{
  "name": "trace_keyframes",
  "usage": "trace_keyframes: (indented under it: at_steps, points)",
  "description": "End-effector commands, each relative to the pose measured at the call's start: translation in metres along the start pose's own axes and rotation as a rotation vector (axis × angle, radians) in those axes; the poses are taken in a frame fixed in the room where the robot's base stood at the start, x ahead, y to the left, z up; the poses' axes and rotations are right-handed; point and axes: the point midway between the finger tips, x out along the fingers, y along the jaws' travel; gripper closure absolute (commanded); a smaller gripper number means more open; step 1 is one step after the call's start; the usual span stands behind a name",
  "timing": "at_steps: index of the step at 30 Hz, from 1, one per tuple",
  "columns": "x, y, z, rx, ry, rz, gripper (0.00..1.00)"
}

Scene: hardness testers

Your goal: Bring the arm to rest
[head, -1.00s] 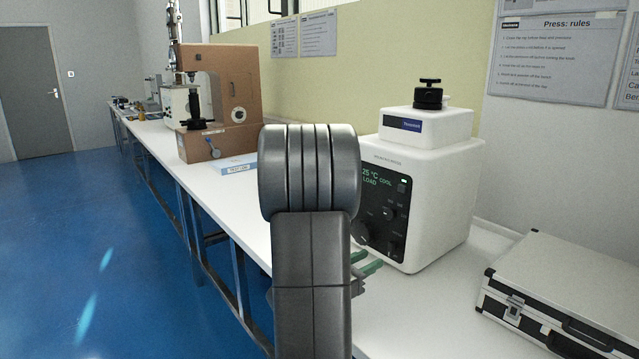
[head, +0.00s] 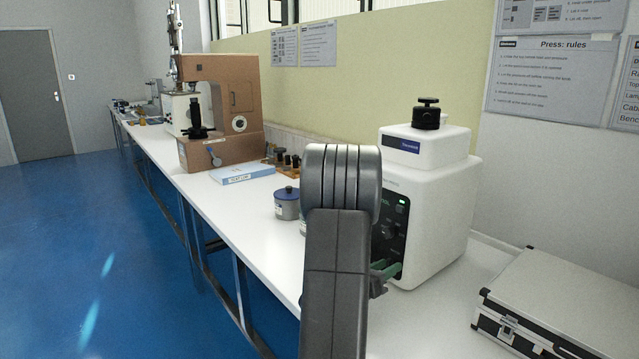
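My arm stands upright in the lower middle of the head view, in front of the bench and the white press. My gripper (head: 388,271) shows only in part, past the right side of my arm. Its green fingertips are in front of the lower part of the press's dark control panel. My arm hides the rest of the gripper, so I cannot tell how far apart the fingers are. I see nothing held in the visible part. I cannot tell whether the fingers touch the press.
The white press (head: 438,205) stands close behind my gripper. A silver case (head: 570,300) lies at the right. A lidded grey jar (head: 287,207), a blue-and-white box (head: 243,174) and a brown tester (head: 232,100) stand further left. Blue floor (head: 70,240) is clear at left.

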Motion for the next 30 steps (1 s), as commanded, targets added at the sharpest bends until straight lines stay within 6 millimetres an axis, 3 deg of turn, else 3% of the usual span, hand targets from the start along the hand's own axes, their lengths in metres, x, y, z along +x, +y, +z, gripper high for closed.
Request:
trace_keyframes:
  at_steps: [9,18,30]
  points:
    - [0.0,-0.001,0.004,-0.191,0.001,0.001,0.65]
    - [-0.056,0.002,-0.001,-0.183,-0.001,0.004,0.65]
    - [-0.111,0.001,0.0,-0.182,-0.001,0.004,0.65]
